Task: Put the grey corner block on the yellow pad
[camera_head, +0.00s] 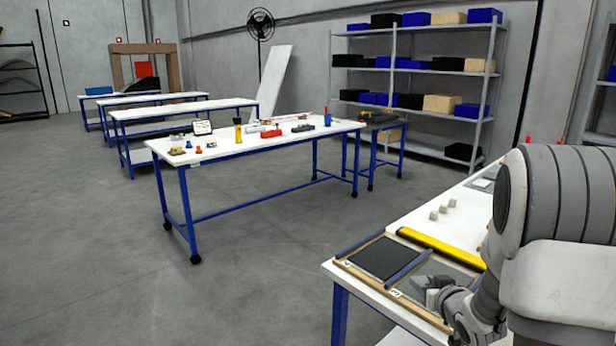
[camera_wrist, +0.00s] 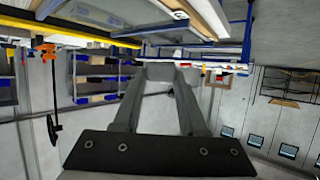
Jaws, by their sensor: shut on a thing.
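My gripper (camera_wrist: 160,80) is shut on a small grey block (camera_wrist: 160,70), seen between the fingertips in the wrist view; its exact shape is hard to tell. In the head view my gripper (camera_head: 436,292) is at the lower right, over or just above the right-hand panel of a wooden-framed tray. The block is hard to separate from the fingers there. A long yellow strip (camera_head: 440,248) lies along the tray's far side, beyond my gripper. I cannot tell whether this strip is the yellow pad.
The tray (camera_head: 345,270) has a dark left panel (camera_head: 380,258) and a blue divider (camera_head: 408,267). Several small pale cubes (camera_head: 443,209) stand farther back on the white table (camera_head: 410,218). Another table (camera_head: 270,146) with mixed items stands across open floor.

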